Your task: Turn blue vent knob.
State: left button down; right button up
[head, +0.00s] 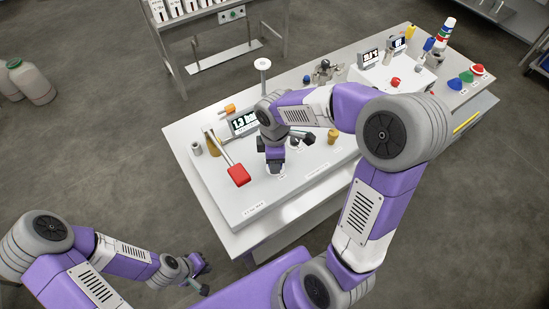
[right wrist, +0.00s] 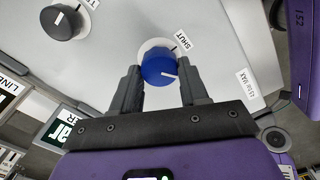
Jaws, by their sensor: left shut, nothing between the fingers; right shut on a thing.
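The blue vent knob (right wrist: 157,68) sits on a round white plate on the pale panel in the right wrist view. Its white pointer line points right in that view, and a label reading SHUT (right wrist: 187,40) lies beside the plate. My right gripper (right wrist: 164,84) is shut on the blue knob, one finger on either side. In the head view my right gripper (head: 275,167) points down at the panel and hides the knob. My left gripper (head: 203,286) is shut and empty, low at the left, away from the bench.
A dark grey knob (right wrist: 63,23) is on the same panel. A red-handled lever (head: 238,175), a pressure display (head: 244,122) and an orange-brown knob (head: 333,136) stand around my right gripper. A white box with displays (head: 393,74) is farther along the bench.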

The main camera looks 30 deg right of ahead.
jog(key=m, duration=1.2)
jog(key=shift+w+d+m+b, duration=0.1)
jog(key=shift+m+b, duration=0.25)
jog(key=shift+m, duration=0.05)
jog(key=m, duration=1.1)
jog(key=shift+d, duration=0.1)
jog(key=shift+m, duration=0.4)
jog(key=o, duration=1.1)
jog(key=shift+c, duration=0.2)
jog(key=shift+r, duration=0.1)
